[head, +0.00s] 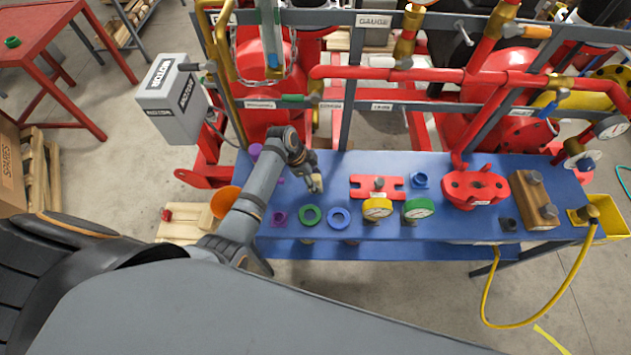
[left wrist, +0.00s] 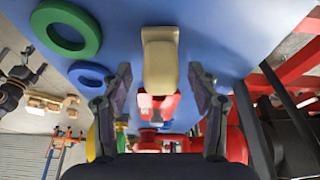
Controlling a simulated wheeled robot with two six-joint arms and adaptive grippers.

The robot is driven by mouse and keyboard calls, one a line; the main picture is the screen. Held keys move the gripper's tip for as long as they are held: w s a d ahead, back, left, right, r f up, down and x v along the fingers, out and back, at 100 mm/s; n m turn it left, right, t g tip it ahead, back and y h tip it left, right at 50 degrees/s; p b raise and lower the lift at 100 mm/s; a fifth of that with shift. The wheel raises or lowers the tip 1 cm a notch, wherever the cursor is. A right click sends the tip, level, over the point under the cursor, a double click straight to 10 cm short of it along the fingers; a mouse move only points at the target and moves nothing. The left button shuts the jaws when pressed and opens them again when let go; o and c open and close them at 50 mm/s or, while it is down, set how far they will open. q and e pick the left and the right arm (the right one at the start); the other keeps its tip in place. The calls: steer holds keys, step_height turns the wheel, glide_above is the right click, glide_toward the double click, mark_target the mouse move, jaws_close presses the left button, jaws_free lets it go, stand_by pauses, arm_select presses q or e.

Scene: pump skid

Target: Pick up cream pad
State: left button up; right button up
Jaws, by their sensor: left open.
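The cream pad (left wrist: 160,62) is a small rounded cream block, large between my fingers in the left wrist view. In the head view it is a small pale piece (head: 317,183) on the blue table, right at my left gripper's tips. My left gripper (head: 311,175) is open and reaches down over the table from the left. In the left wrist view its two fingers (left wrist: 160,84) stand on either side of the pad, with a visible gap on each side. Whether the pad still rests on the table is hard to tell. My right gripper is not in view.
Green ring (head: 310,215) and blue ring (head: 339,218) lie in front of the gripper. To the right are a red plate (head: 362,188), yellow gauge (head: 377,208), green gauge (head: 418,209) and red flange block (head: 475,187). Red and grey skid pipework (head: 420,73) rises behind the table.

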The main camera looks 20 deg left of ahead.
arm_select(q)
steer(key=shift+f, duration=0.1)
steer(key=c, duration=1.2)
steer(key=shift+c, duration=0.2)
